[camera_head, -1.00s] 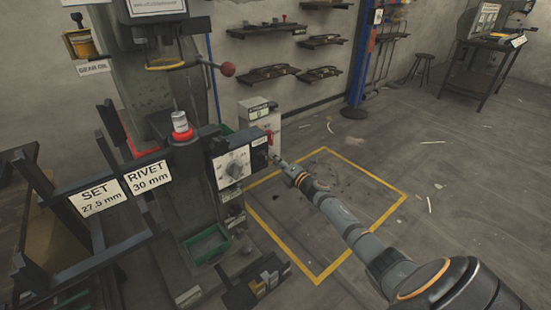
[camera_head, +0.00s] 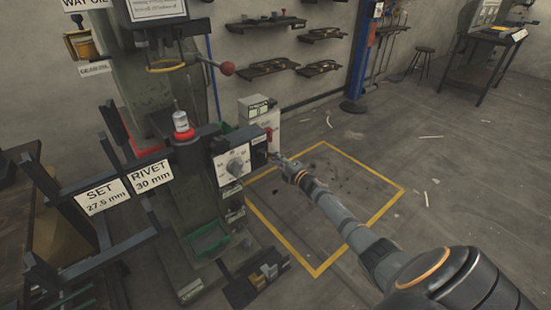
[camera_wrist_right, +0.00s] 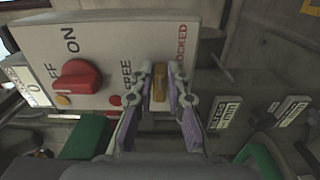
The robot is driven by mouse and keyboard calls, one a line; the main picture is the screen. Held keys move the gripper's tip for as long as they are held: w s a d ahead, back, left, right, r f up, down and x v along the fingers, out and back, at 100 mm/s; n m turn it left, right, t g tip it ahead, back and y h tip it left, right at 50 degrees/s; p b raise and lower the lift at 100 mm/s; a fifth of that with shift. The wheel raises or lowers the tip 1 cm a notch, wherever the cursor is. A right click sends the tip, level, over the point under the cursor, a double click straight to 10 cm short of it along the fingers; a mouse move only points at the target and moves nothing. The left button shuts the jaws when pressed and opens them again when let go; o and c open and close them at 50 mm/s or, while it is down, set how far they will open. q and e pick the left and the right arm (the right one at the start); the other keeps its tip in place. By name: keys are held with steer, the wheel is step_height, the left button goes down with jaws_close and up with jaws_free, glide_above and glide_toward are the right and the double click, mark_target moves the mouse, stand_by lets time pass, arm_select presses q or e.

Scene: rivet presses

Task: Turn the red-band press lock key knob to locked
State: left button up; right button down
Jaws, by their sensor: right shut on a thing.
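The lock key knob (camera_wrist_right: 159,82) is a small amber block on a pale panel (camera_wrist_right: 110,35) in the right wrist view. It stands between the FREE and LOCKED labels, its long side upright in the picture. My right gripper (camera_wrist_right: 158,88) is shut on it, one finger on each side. My left gripper is not in view.
A red ON/OFF knob (camera_wrist_right: 78,80) sits left of the gripper on the same panel. A dark frame with SET and RIVET signs (camera_head: 103,196) juts out in front of the press. The yellow-outlined floor (camera_head: 330,215) to the right is clear except for my arm and scraps.

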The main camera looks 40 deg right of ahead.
steer(key=c, duration=1.3)
jaws_free()
steer(key=s, duration=0.8)
steer(key=s+d, duration=0.1)
steer(key=s, duration=0.3)
steer(key=shift+f, duration=0.15)
